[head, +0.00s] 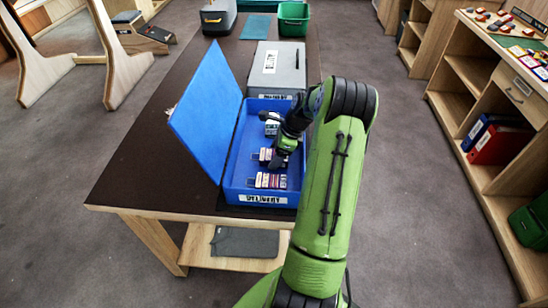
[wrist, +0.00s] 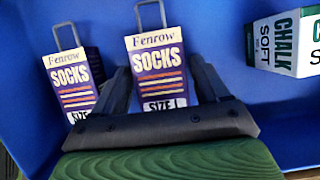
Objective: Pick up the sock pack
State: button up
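A sock pack (wrist: 160,75), a purple and cream card marked "Fenrow SOCKS SIZE 1" with a grey hanger loop, lies in the blue case. In the wrist view my gripper (wrist: 160,72) has its dark fingers on either side of this pack, tips close to its edges. Narrow gaps show beside the card lower down, so the fingers look open around it. In the head view my gripper (head: 282,158) is down inside the case, partly covering the pack (head: 265,155). A second similar sock pack (wrist: 73,80) lies to its left; it shows nearer the front in the head view (head: 270,181).
The blue case (head: 228,185) stands on a dark table (head: 140,165), lid (head: 207,108) raised at left. A chalk box (wrist: 285,42) lies right of the packs. A grey case (head: 270,70) stands behind. Bare tabletop is at left.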

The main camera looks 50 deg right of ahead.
jog(key=c, duration=0.7)
jog(key=shift+r, duration=0.1)
jog(key=shift+c, duration=0.2)
notch_tip(320, 180, up, 10)
jog(key=p, duration=0.3)
jog(key=shift+r, duration=0.2)
dwell(0.3)
